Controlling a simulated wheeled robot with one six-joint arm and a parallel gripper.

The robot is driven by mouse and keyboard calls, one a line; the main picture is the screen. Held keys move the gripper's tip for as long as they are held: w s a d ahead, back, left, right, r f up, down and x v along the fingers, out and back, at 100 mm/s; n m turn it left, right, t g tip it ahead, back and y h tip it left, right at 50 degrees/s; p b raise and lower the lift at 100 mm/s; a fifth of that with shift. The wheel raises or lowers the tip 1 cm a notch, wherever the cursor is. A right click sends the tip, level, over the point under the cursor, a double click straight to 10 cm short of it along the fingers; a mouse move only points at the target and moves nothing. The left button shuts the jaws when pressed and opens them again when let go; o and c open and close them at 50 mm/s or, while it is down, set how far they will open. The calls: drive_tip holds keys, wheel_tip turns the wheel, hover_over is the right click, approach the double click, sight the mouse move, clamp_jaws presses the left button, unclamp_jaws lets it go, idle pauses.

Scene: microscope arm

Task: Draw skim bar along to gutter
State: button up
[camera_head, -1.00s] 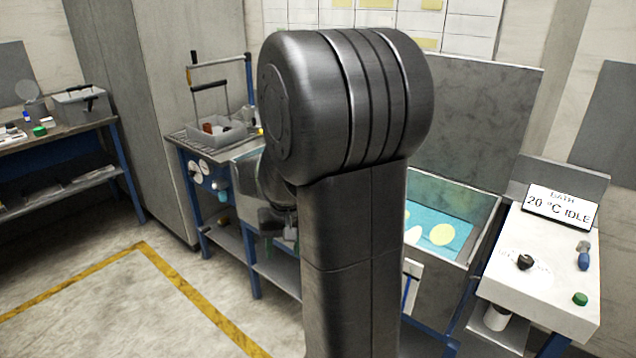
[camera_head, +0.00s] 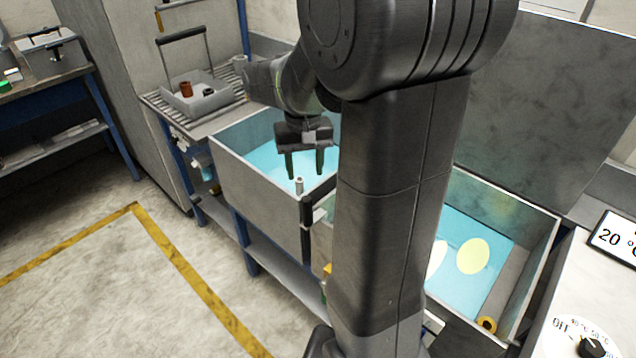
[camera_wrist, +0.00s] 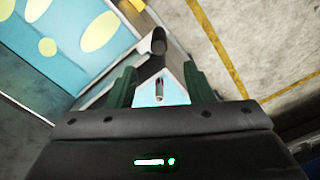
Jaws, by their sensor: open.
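My gripper (camera_head: 304,172) points down, open and empty, over the near side of the left basin (camera_head: 258,193), which holds pale blue liquid. A dark upright grip (camera_head: 306,212), seemingly the skim bar's handle, stands at the basins' junction. It shows end-on in the wrist view (camera_wrist: 158,42), ahead of the open fingers and apart from them. A small grey peg (camera_head: 299,185) shows just below the fingers. The right basin (camera_head: 545,240) holds blue liquid with yellow patches (camera_head: 473,256). A bare grey strip (camera_head: 512,285), possibly the gutter, lies at its right end. My arm hides the middle.
A grey tray (camera_head: 200,104) with small items stands on the rack at left. A control panel (camera_head: 590,325) with a dial is at lower right. Open floor lies in front, at left.

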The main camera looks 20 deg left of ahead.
sight(307, 208)
drive_tip(key=shift+w+f, duration=0.25)
wheel_tip(307, 208, down, 13)
drive_tip(key=shift+s+f+p, duration=0.1)
drive_tip(key=shift+p, duration=0.5)
clamp_jaws()
